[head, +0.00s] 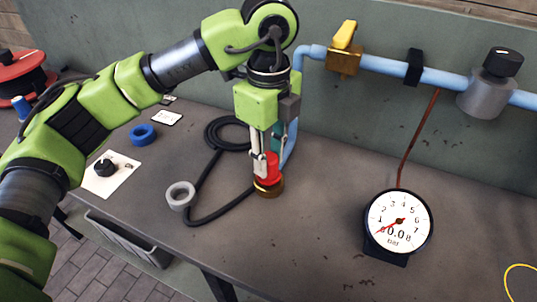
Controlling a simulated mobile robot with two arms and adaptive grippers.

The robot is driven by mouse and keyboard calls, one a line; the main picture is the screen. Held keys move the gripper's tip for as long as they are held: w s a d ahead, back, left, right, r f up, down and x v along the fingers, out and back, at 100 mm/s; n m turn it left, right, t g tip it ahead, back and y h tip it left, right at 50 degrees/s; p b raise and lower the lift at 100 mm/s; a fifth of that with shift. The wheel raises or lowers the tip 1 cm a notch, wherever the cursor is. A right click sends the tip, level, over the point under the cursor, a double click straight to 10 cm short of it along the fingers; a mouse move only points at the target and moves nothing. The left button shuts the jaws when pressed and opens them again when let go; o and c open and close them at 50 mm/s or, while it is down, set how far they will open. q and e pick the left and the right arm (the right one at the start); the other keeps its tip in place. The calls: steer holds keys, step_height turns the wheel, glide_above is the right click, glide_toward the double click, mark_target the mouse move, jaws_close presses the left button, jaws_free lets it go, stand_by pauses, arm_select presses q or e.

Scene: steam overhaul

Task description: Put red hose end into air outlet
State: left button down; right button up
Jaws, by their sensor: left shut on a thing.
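My left gripper (265,158) points down over the table and is shut on the red hose end (269,170), which stands upright between its fingers. Directly below the red piece is a round brass fitting (269,188) at table height. It may be the air outlet; I cannot tell whether the red end sits inside it or only on or above it. A black hose (222,206) lies on the table, runs up to the fitting and coils behind the gripper. My right gripper is not in view.
A blue pipe (437,78) with a yellow-handled brass valve (345,50) runs along the wall and bends down behind the gripper. A pressure gauge (398,222) stands at right. A grey ring (181,195) and blue ring (142,134) lie left. The table between fitting and gauge is clear.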

arm_select(q)
steer(key=shift+f, duration=0.4)
steer(key=c, duration=1.6)
jaws_free()
